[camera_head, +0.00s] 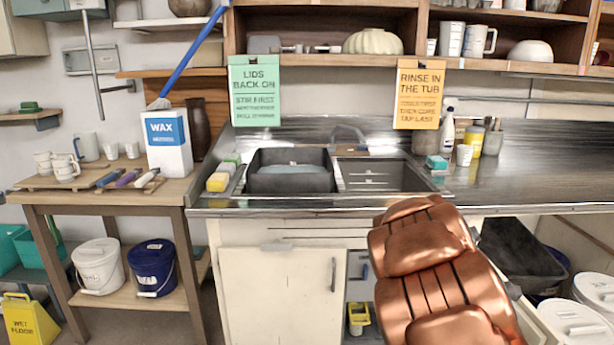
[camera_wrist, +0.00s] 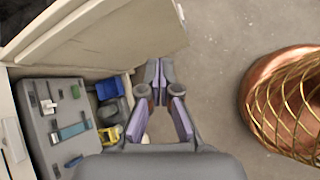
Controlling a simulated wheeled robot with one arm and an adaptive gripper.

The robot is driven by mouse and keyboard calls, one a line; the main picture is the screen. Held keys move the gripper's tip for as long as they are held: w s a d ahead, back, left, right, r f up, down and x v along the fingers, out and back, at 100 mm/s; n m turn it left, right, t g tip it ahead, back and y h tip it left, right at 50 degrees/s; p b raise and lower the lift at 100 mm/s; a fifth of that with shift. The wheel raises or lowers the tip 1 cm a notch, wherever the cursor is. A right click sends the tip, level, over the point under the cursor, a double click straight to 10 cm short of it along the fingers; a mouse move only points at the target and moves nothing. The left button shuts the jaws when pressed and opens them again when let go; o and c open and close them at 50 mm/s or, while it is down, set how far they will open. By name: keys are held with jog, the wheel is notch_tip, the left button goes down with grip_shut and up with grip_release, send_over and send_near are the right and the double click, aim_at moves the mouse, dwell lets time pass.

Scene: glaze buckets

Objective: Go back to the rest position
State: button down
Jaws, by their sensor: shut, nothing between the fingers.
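My gripper (camera_wrist: 160,76) shows in the wrist view only. Its two grey fingers with purple pads meet at the tips, and nothing is held between them. It is over bare grey floor, to the right of a pale cabinet panel and a grey board. In the head view my copper-coloured arm rises at the lower right, in front of the sink counter. The gripper itself is out of that view.
A grey board (camera_wrist: 62,150) with small tools lies left of my gripper; a pale cabinet panel (camera_wrist: 100,38) is at upper left. The steel counter (camera_head: 530,165), wooden side table (camera_head: 50,197) and a white lidded bucket (camera_head: 577,325) stand around. Bare floor (camera_wrist: 215,50) is clear.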

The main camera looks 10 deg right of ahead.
jog(key=s+a+r+m+g+y, duration=0.1)
jog(key=s+a+m+y, duration=0.25)
jog(key=s+a, duration=0.65)
jog(key=s+a+r+m+y, duration=0.15)
jog(key=s+a+m, duration=0.3)
jog(key=a, duration=0.85)
jog(key=s+a+r+m+g+y, duration=0.1)
jog(key=s+a+m+y, duration=0.2)
jog(key=s+a, duration=0.75)
notch_tip(320, 180, up, 16)
jog(key=w+a+t+p, duration=0.1)
jog(key=w+p, duration=0.2)
jog(key=p, duration=1.1)
jog(key=shift+a+f, duration=0.15)
jog(key=shift+a, duration=0.05)
jog(key=shift+a+f, duration=0.1)
